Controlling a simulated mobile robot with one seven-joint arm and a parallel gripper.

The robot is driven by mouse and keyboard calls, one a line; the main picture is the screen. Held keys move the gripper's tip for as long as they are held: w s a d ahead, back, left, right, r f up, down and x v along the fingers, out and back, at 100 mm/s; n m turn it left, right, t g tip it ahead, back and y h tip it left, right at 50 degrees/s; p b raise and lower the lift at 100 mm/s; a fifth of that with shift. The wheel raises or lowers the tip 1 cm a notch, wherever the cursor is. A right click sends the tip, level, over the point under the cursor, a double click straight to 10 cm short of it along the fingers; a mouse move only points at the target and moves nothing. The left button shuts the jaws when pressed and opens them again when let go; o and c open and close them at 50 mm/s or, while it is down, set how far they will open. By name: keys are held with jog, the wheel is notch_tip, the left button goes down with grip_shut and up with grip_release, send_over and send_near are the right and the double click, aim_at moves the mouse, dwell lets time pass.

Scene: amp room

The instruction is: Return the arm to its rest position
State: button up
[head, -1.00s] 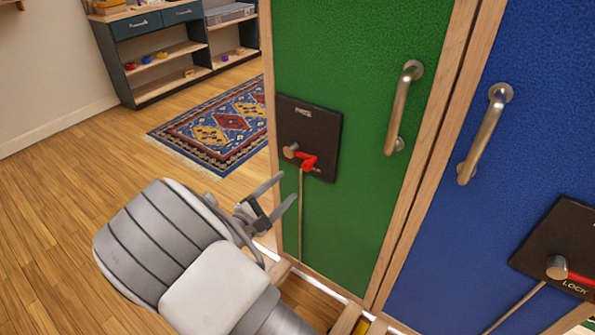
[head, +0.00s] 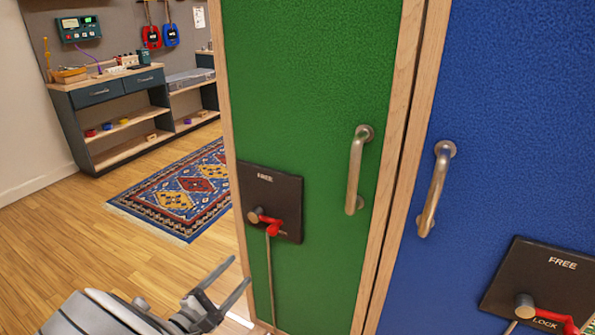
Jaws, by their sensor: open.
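My gripper (head: 228,280) is in the lower middle of the head view. Its two fingers are apart with nothing between them. It is in front of the lower left part of the green door (head: 300,90), below the black lock plate (head: 286,192) and apart from its red-tipped handle (head: 266,220). Most of my arm is below the picture's bottom edge.
A blue door (head: 520,120) stands at the right with a metal handle (head: 436,190) and its own lock plate (head: 545,280). The green door has a metal handle (head: 355,170). A patterned rug (head: 180,195) and shelves (head: 125,120) are at the back left. Wooden floor (head: 80,245) is clear at the left.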

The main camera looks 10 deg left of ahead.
jog(key=w+d+r+m+g+h, duration=0.15)
jog(key=d+r+m+g, duration=0.3)
jog(key=d, duration=0.45)
jog(key=w+d+r+m+g+h, duration=0.1)
jog(key=d+r+m+g+h, duration=0.3)
jog(key=d, duration=0.6)
jog(key=s+d+r+m+g+y, duration=0.25)
jog(key=s+d+m, duration=0.2)
jog(key=d, duration=0.25)
jog(key=s+d+r+m+g+y, duration=0.25)
jog(key=s+d+g+y, duration=0.2)
jog(key=d, duration=0.25)
jog(key=s+d+r+m+t+y, duration=0.35)
jog(key=s+r+m+y, duration=0.2)
jog(key=s, duration=0.45)
notch_tip(320, 180, up, 19)
jog(key=h+p, duration=0.1)
jog(key=p, duration=1.8)
jog(key=shift+w+a+r+t, duration=0.15)
jog(key=shift+a+r+t, duration=0.05)
jog(key=shift+a+t, duration=0.2)
